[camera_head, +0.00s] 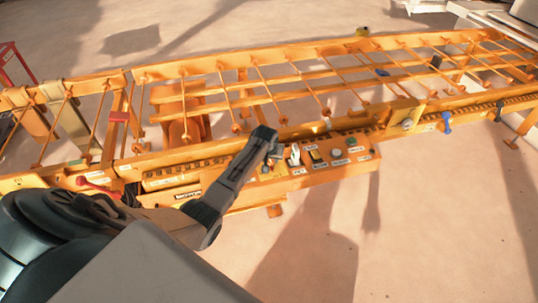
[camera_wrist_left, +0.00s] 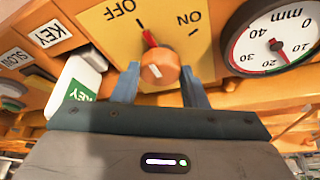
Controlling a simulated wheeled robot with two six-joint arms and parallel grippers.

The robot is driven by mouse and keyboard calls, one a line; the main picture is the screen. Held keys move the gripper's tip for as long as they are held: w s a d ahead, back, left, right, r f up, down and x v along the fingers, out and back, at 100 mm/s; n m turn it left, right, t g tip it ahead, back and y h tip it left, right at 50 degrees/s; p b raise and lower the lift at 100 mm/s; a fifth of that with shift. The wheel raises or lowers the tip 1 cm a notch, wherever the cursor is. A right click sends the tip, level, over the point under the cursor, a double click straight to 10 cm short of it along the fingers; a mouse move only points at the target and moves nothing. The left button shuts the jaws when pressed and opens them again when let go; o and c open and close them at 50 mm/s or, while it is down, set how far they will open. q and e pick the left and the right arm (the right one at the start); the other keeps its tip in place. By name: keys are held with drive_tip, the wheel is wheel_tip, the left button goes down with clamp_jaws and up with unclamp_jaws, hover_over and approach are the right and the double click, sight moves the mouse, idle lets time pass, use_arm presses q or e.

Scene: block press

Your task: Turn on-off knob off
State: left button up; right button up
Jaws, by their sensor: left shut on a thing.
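The on-off knob (camera_wrist_left: 158,70) is round and orange with a red pointer, on a yellow plate (camera_wrist_left: 165,18) lettered OFF and ON. The lettering appears upside down in the left wrist view. The red pointer leans toward the OFF mark. My left gripper (camera_wrist_left: 160,84) has its two blue-grey fingers on either side of the knob and is shut on it. In the head view my left gripper (camera_head: 272,150) reaches down to the orange control panel (camera_head: 330,168) and hides the knob there. My right gripper is not in view.
A white dial gauge marked mm (camera_wrist_left: 271,36) sits right of the knob. An orange conveyor frame (camera_head: 390,97) runs behind the panel. The floor in front (camera_head: 450,215) is clear.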

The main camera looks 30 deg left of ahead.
use_arm(q)
drive_tip(key=shift+w+n, duration=0.1)
drive_tip(key=shift+n, duration=0.3)
drive_tip(key=o, duration=1)
drive_tip(key=shift+c, duration=0.2)
drive_tip(key=v, duration=1.1)
drive_tip(key=shift+d+f, duration=0.1)
